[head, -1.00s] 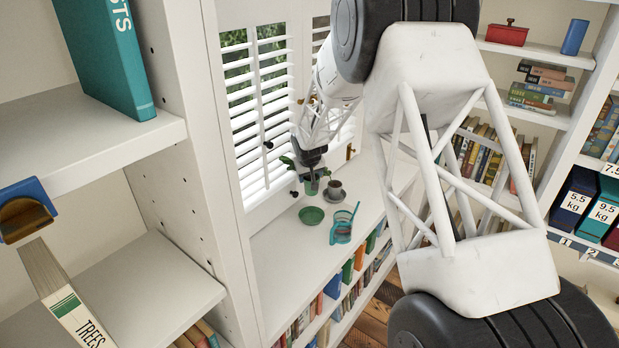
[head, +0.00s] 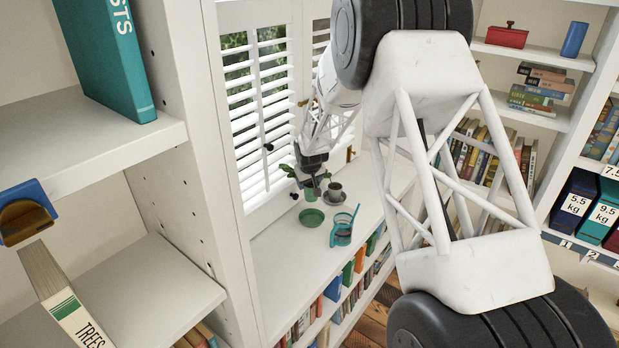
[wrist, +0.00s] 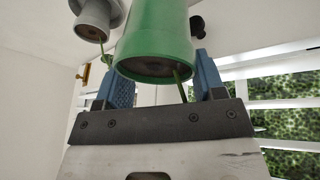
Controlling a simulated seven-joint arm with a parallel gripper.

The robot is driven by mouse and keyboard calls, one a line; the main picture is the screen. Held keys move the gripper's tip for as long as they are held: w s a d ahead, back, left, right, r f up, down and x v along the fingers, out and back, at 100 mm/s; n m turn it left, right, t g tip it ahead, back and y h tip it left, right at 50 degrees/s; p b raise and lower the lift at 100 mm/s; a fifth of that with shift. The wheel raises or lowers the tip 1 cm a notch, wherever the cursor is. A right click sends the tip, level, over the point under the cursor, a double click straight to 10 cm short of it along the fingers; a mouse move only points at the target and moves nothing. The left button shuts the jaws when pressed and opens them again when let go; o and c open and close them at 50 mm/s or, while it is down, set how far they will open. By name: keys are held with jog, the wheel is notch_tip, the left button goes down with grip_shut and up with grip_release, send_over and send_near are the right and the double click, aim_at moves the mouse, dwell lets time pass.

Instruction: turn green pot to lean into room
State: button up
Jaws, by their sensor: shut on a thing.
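Most of the plant is hidden. I cannot tell whether the pot's base touches the shelf.
A green saucer (head: 311,219) lies in front of the pot. A teal glass (head: 342,233) with a straw stands nearer. Window shutters (head: 258,110) are close behind. The shelf's near end is clear.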

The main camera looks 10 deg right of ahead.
aim_at(308, 197)
jog(key=shift+a+f+n+y, duration=0.1)
jog(key=shift+f+n+y, duration=0.4)
jog(key=shift+f, duration=1.25)
jog(key=shift+f+n+y, duration=0.1)
jog(key=shift+f+n, duration=0.8)
jog(key=shift+f, duration=0.8)
jog(key=shift+s+f, duration=0.1)
jog(key=shift+f, duration=0.1)
jog(key=shift+f, duration=1.35)
jog(key=o, duration=1.2)
